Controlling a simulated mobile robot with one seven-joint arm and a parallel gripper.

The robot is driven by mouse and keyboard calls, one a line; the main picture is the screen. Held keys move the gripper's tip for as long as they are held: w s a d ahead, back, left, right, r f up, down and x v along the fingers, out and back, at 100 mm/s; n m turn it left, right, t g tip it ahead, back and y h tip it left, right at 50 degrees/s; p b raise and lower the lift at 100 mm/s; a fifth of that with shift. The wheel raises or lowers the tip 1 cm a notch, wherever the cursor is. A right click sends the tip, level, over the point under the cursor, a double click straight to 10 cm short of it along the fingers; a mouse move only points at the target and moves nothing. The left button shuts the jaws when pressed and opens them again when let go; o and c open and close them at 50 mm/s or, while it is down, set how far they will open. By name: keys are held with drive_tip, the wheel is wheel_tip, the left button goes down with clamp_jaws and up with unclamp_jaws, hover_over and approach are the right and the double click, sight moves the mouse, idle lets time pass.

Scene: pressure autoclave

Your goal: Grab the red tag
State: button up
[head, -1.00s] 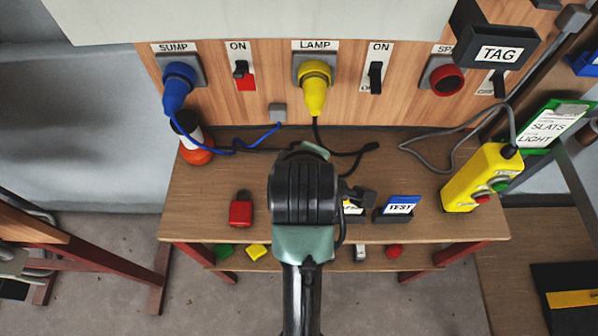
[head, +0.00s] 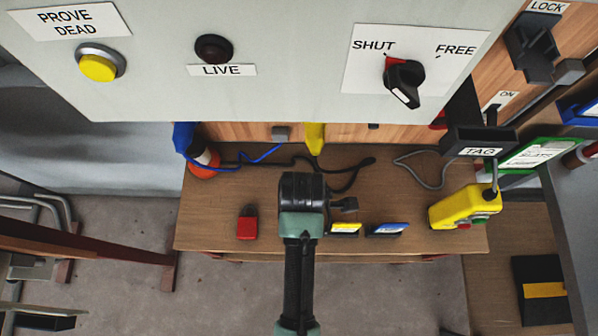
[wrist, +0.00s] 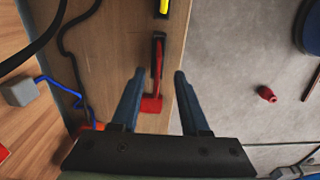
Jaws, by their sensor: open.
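In the wrist view a thin red tag (wrist: 159,62) stands edge-on in a narrow black holder on the wooden bench. My gripper (wrist: 160,76) is open, with its two fingertips on either side of the red tag in the picture; whether they reach down to its height I cannot tell. Nothing is held. In the head view my wrist hides the red tag, and only a dark part of my gripper (head: 343,204) shows.
A red padlock-like block (head: 247,226) lies left of my arm; it also shows in the wrist view (wrist: 152,104). Yellow (head: 344,229) and blue (head: 388,229) tags stand to the right, near the bench's front edge. A yellow pendant (head: 462,208) and grey switch panel (head: 270,85) are nearby.

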drive_tip(key=shift+w+a+f, duration=0.1)
drive_tip(key=shift+a+f, duration=0.05)
drive_tip(key=shift+f, duration=1.45)
drive_tip(key=shift+w+a+f, duration=0.1)
drive_tip(key=shift+f, duration=1.45)
clamp_jaws()
